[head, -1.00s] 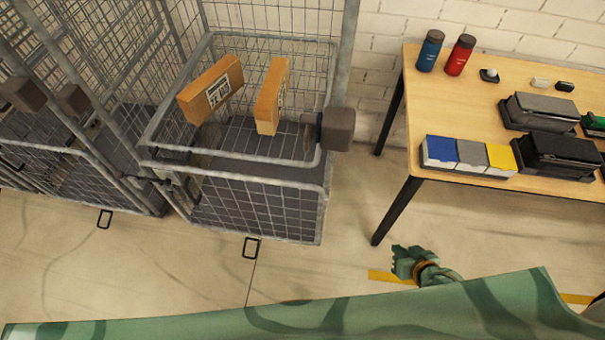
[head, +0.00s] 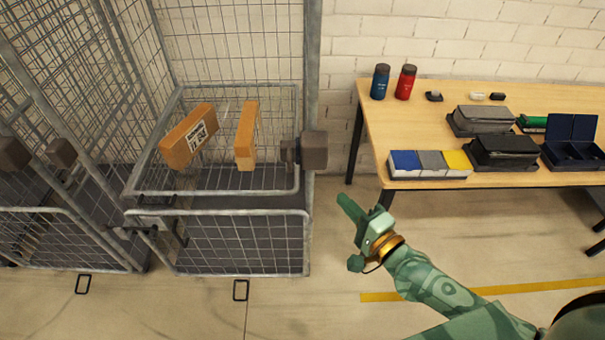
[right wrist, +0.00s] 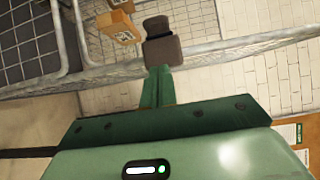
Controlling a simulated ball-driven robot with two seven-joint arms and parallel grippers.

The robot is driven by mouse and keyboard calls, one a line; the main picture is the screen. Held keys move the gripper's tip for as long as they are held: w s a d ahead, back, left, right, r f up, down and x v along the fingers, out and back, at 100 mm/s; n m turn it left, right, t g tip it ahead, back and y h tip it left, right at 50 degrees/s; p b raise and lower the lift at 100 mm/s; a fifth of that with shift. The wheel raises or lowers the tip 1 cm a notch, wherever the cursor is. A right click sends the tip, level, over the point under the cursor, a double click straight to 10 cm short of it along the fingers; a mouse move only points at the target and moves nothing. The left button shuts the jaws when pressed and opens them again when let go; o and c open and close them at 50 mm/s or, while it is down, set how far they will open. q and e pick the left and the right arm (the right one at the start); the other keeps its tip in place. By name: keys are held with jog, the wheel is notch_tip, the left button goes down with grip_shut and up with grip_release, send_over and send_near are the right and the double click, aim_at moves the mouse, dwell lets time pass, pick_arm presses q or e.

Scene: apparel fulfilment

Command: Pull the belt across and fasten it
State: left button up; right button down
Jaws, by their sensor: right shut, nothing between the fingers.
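My right gripper (head: 348,212) is green, shut and empty. It is in front of and to the right of the cage trolley (head: 305,240), above the floor. A dark grey-brown block (head: 313,150) sits on the trolley's right post, perhaps the belt's housing. It also shows in the right wrist view (right wrist: 165,48), just beyond the shut fingertips (right wrist: 157,80), with a smaller dark piece on it. I cannot tell whether they touch. A similar block (head: 62,152) is on the left post. No belt strap can be made out across the trolley front. My left gripper is not in view.
Two brown cartons (head: 188,137) are tilted inside the trolley. Another cage trolley (head: 60,240) stands at the left. A wooden table (head: 440,110) with bottles, small boxes and dark cases is at the right.

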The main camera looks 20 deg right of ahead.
send_near(290, 157)
jog(key=w+d+f, duration=0.2)
jog(key=w, duration=0.2)
jog(key=shift+w+a+f, duration=0.15)
jog(key=shift+w+a, duration=0.3)
jog(key=shift+a, duration=0.3)
jog(key=shift+w+a+f, duration=0.15)
jog(key=shift+w+a, duration=0.3)
jog(key=shift+a, duration=0.35)
jog(key=shift+a, duration=0.1)
